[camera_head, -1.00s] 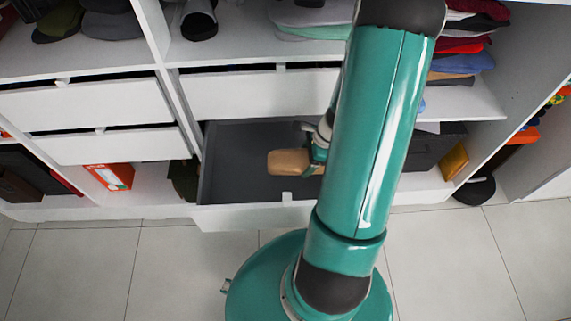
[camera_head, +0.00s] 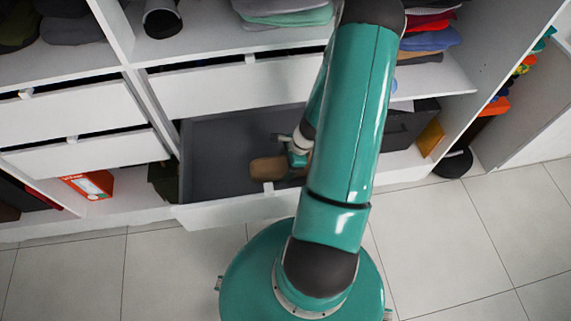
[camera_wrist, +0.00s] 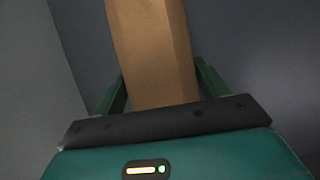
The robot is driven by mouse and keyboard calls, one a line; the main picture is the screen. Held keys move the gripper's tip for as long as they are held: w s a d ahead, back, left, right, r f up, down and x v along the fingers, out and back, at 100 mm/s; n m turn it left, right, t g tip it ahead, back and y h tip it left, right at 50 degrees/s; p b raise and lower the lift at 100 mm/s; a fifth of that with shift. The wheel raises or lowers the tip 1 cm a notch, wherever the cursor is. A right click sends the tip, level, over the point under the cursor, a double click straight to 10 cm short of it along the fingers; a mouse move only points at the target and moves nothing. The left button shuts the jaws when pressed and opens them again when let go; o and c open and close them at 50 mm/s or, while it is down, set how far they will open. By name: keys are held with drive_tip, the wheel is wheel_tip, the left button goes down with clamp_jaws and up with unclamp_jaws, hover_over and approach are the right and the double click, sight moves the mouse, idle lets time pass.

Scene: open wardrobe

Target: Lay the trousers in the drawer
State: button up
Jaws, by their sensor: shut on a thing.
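The trousers (camera_head: 265,169) are a folded tan bundle inside the open dark grey drawer (camera_head: 215,160). My gripper (camera_head: 297,161) is at the right end of the trousers, partly hidden by my arm. In the wrist view the tan cloth (camera_wrist: 152,50) stretches away from between the green fingers of my gripper (camera_wrist: 158,90), which is shut on it. Grey drawer surfaces surround it there. I cannot tell whether the trousers touch the drawer floor.
The drawer's white front (camera_head: 235,209) stands out over the tiled floor. An orange box (camera_head: 90,185) is on the left, and folded clothes (camera_head: 430,40) lie on the right shelves.

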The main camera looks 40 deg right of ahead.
drive_tip(key=shift+f, duration=0.1)
drive_tip(key=o, duration=1.1)
drive_tip(key=v, duration=1.2)
drive_tip(key=shift+w+a, duration=0.1)
drive_tip(key=w+a+r+n+h, duration=0.1)
drive_tip(key=w+a+r+n, duration=0.2)
drive_tip(key=a+r+n, duration=0.55)
drive_tip(key=w+a+r+n+h, duration=0.1)
drive_tip(key=w+a+r+n, duration=0.35)
drive_tip(key=r, duration=0.75)
drive_tip(key=s+a+r+n+t, duration=0.1)
drive_tip(key=s+a+r+n, duration=0.2)
drive_tip(key=a+r+n, duration=0.1)
drive_tip(key=s+a+r+n+t+h, duration=0.1)
drive_tip(key=s+a+r+n, duration=0.2)
drive_tip(key=a+r+n, duration=0.1)
drive_tip(key=s+a+r+n+t, duration=0.1)
drive_tip(key=s+a+r+n, duration=0.2)
drive_tip(key=a+r, duration=0.1)
drive_tip(key=shift+s+a+r+n+h, duration=0.15)
drive_tip(key=shift+a+n+h, duration=0.05)
drive_tip(key=shift+a, duration=0.2)
drive_tip(key=shift+s+a+r+n+h, duration=0.15)
drive_tip(key=shift+a+r+n+h, duration=0.05)
drive_tip(key=shift+a, duration=0.2)
